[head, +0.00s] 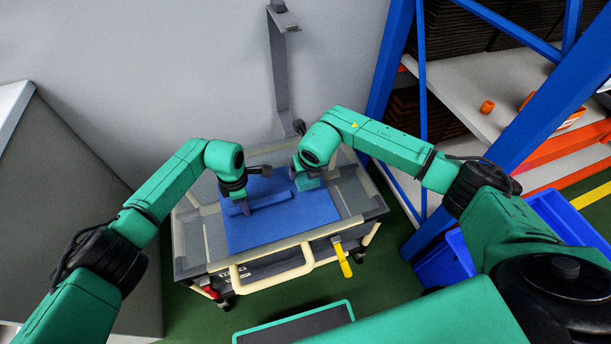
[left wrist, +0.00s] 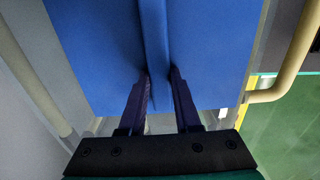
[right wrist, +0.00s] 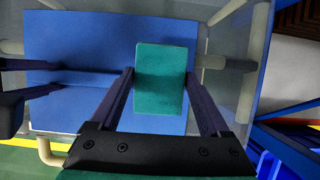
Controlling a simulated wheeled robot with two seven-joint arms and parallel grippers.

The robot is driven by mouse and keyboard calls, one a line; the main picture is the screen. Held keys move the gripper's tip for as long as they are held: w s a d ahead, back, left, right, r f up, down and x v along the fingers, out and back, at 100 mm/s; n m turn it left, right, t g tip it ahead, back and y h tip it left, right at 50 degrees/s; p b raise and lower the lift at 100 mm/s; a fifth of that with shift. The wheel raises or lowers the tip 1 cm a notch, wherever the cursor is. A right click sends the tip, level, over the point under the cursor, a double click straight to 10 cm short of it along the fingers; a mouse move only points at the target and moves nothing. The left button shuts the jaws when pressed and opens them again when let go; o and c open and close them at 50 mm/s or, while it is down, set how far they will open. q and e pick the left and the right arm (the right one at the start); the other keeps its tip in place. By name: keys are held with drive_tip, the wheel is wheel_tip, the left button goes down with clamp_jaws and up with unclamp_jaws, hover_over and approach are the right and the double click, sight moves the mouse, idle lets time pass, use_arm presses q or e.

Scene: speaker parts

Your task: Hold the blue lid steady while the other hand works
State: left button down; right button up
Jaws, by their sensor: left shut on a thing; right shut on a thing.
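The blue lid (head: 285,225) is a flat panel with a raised ridge, lying on the cart. My left gripper (head: 243,207) is shut on the ridge (left wrist: 152,40); in the left wrist view its fingers are on either side of it. My right gripper (right wrist: 160,75) is shut on a teal green block (right wrist: 160,85), above or on the lid near its right edge. The block also shows in the head view (head: 308,184), partly hidden by the gripper. I cannot tell whether the block touches the lid.
The cart (head: 215,262) has a pale frame and a front handle (head: 272,276). A yellow-handled tool (head: 343,258) hangs at its front. A blue rack (head: 395,60) and blue bins (head: 440,262) stand on the right. A grey post (head: 278,65) is behind the cart.

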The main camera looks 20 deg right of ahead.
drive_tip(key=shift+r, duration=1.15)
use_arm(q)
drive_tip(key=c, duration=0.5)
unclamp_jaws()
drive_tip(key=shift+c, duration=0.2)
drive_tip(key=shift+r, duration=0.1)
wheel_tip(320, 180, up, 12)
